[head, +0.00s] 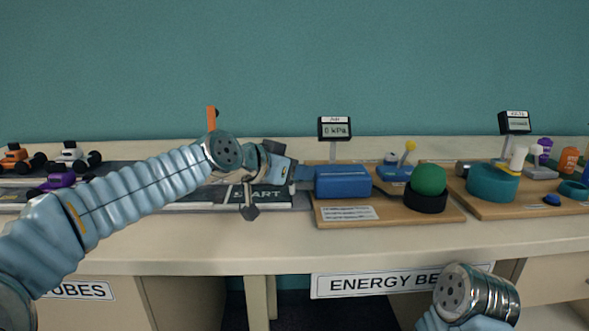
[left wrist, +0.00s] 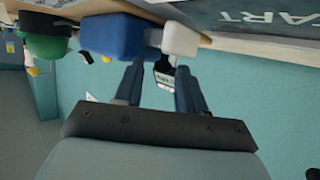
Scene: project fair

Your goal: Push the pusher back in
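A blue box-shaped pump (head: 343,184) sits on a wooden board, below a small display reading 0 kPa. In the left wrist view the blue pump (left wrist: 112,36) has a short grey rod coming out of its side, with a white block-shaped pusher (left wrist: 180,40) at the rod's end. My left gripper (head: 296,171) is at the pump's left side; in the head view I cannot make out the pusher there. In the left wrist view my left gripper (left wrist: 159,68) is open, its two blue fingers apart and pointing towards the rod and pusher. My right gripper is not in view.
A green ball (head: 428,179) sits in a black ring on the same board (head: 390,216). A yellow-knobbed lever (head: 409,147) stands behind it. Another board with a teal round piece (head: 493,182) is to the right. Toy cars (head: 74,157) and a START track are at the left.

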